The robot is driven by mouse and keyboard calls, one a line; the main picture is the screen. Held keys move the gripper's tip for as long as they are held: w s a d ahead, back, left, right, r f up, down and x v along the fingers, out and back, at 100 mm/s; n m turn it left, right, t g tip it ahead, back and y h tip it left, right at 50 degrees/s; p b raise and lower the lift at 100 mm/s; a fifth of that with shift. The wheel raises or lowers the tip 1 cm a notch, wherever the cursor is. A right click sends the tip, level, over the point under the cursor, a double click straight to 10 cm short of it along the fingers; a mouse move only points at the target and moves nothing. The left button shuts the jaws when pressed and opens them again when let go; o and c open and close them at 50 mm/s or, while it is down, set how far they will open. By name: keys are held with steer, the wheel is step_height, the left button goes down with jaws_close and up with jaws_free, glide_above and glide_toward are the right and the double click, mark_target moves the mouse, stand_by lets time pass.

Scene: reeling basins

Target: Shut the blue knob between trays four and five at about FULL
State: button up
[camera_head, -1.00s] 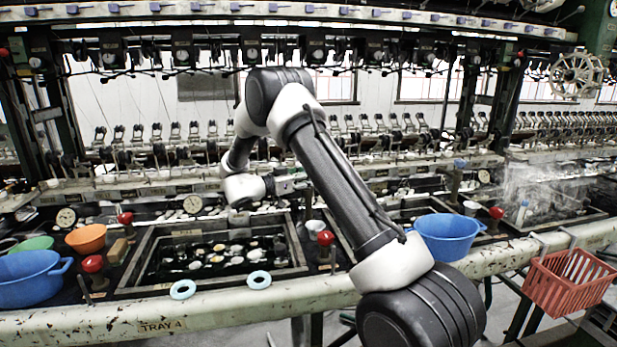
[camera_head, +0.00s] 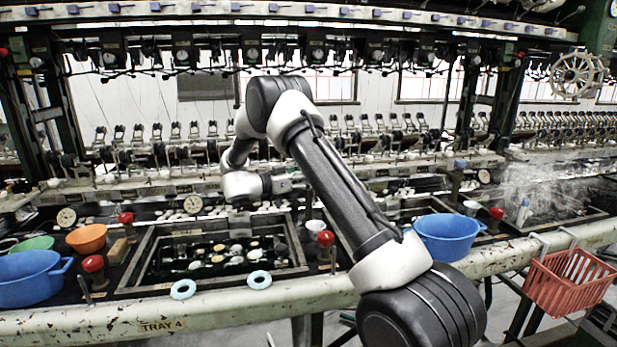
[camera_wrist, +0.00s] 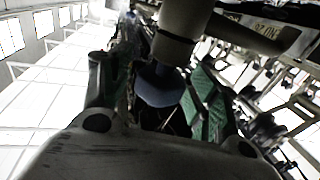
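A blue knob (camera_wrist: 158,86) hangs close in the wrist view, under a pale round pipe or stem. My gripper (camera_wrist: 157,100) has its two green-padded fingers on either side of the knob, wide apart. I see a gap at the left finger; I cannot tell whether the right finger touches. In the head view my gripper (camera_head: 283,184) points right behind the tray four basin (camera_head: 125,283), and its fingertips are hidden by my arm, as is this knob. Another blue knob (camera_head: 461,163) stands on a post farther right.
Red knobs (camera_head: 325,238) stand beside the basin. A blue tub (camera_head: 448,236) sits right of my arm, and a red basket (camera_head: 570,283) hangs on the front rail. Two blue rings (camera_head: 259,280) lie on the rail. Reeling machinery (camera_head: 250,150) runs along the back.

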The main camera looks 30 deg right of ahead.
steer(key=shift+a, duration=0.1)
steer(key=a, duration=1.1)
steer(key=shift+w+a, duration=0.2)
steer(key=shift+a, duration=0.2)
stand_by(1.9)
